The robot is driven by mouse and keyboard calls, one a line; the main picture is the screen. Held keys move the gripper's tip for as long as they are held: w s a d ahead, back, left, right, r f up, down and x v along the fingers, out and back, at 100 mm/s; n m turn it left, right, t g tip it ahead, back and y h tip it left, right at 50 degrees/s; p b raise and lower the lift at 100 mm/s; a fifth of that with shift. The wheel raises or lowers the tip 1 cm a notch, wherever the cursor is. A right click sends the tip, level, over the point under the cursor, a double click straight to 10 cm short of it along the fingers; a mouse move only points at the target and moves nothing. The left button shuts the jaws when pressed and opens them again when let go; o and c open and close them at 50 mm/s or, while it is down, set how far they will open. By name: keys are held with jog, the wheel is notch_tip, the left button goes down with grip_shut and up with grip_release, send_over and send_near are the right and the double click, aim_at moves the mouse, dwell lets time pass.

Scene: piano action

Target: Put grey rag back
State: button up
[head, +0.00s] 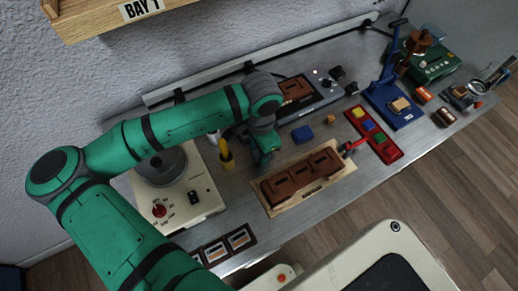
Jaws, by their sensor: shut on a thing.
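I cannot pick out the grey rag for certain anywhere in the head view.
The tray (271,208) with brown blocks is below right. A blue block (302,134), a red tray (393,155) and a blue press (397,116) are to the right. A cream machine (188,213) is left.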

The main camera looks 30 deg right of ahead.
jog(key=shift+f, duration=0.15)
jog(key=o, duration=1)
notch_tip(320, 180, up, 12)
jog(key=shift+d+r, duration=0.1)
jog(key=shift+r, duration=0.1)
dwell(0.4)
